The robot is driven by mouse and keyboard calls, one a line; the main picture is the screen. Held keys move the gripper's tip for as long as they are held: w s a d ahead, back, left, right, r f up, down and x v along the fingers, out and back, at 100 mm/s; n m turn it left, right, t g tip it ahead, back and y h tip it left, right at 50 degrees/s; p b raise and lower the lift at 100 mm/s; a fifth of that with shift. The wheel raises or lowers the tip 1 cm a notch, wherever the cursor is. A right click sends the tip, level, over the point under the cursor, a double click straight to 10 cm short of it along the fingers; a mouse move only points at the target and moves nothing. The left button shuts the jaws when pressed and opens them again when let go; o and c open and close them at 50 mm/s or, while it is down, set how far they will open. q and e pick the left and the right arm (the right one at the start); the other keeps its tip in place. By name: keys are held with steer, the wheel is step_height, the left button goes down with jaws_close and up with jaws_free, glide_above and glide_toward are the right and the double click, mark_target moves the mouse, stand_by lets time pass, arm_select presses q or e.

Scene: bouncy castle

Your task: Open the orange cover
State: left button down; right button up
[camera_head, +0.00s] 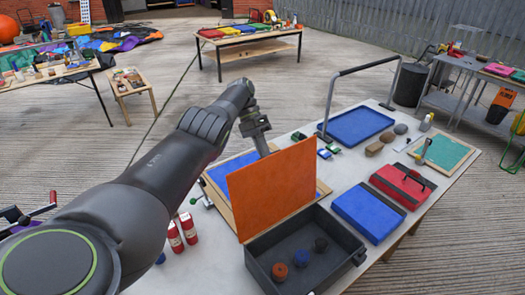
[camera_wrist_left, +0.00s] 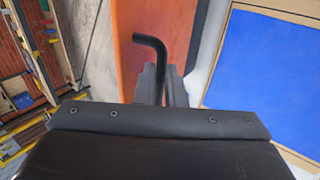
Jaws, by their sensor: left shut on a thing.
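The orange cover (camera_head: 272,188) stands raised, nearly upright, along the back edge of a dark grey box (camera_head: 258,268). The box is open at the top and holds a few small round pieces: an orange-brown one (camera_head: 280,271), a blue one (camera_head: 301,258) and a dark one (camera_head: 320,244). My left gripper (camera_head: 262,146) is behind the cover's top edge, partly hidden by it. In the left wrist view the gripper (camera_wrist_left: 166,82) is shut on a black bent handle (camera_wrist_left: 153,52) beside the orange cover (camera_wrist_left: 150,20). My right gripper is not in view.
The box stands on a pale table (camera_head: 215,268). Two red cylinders (camera_head: 175,237) stand left of it. A blue-topped case (camera_head: 368,212), a red case (camera_head: 402,186) and a blue tray (camera_head: 357,125) lie to the right and behind. A blue panel (camera_wrist_left: 265,65) lies near the gripper.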

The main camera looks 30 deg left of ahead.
arm_select(q)
steer(key=shift+s+d+f, duration=0.15)
steer(key=shift+s+f, duration=0.1)
steer(key=shift+f, duration=0.35)
steer(key=c, duration=1.8)
jaws_free()
steer(key=shift+c, duration=0.2)
steer(key=shift+o, duration=1.3)
steer(key=shift+w, duration=0.2)
steer(key=shift+o, duration=0.4)
steer(key=shift+w, duration=0.25)
step_height(320, 180, up, 10)
steer(key=p, duration=0.6)
